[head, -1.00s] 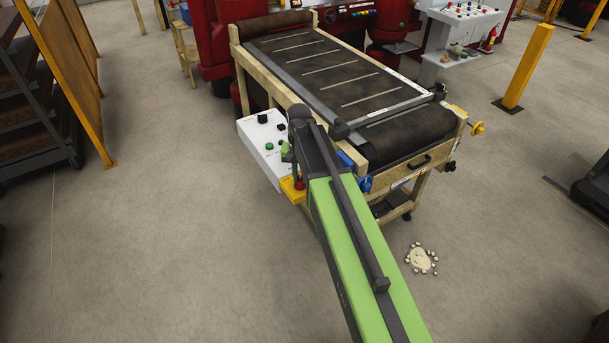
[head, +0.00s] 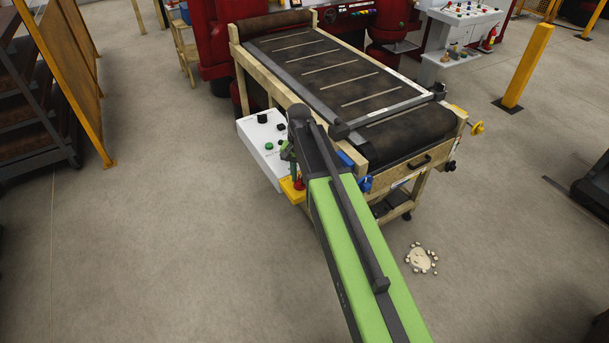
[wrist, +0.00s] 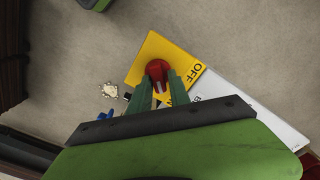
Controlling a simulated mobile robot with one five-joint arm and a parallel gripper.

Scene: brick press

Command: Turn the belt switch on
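The belt switch is a round red knob (wrist: 157,69) on a yellow plate (wrist: 155,48). The word OFF is printed on the plate to the right of the knob in the wrist view. My gripper (wrist: 159,80) has its two green fingers apart, one on each side of the knob's near part. I cannot tell whether they touch it. In the head view the knob (head: 299,184) and yellow plate (head: 290,193) show at the near end of the white control box (head: 262,150). My arm hides part of the box there.
The belt conveyor (head: 350,85) stands right behind the control box. Blue parts (head: 365,183) sit on its near corner, close to my arm. A pale pile (head: 421,259) lies on the floor at right. The floor left of the box is clear.

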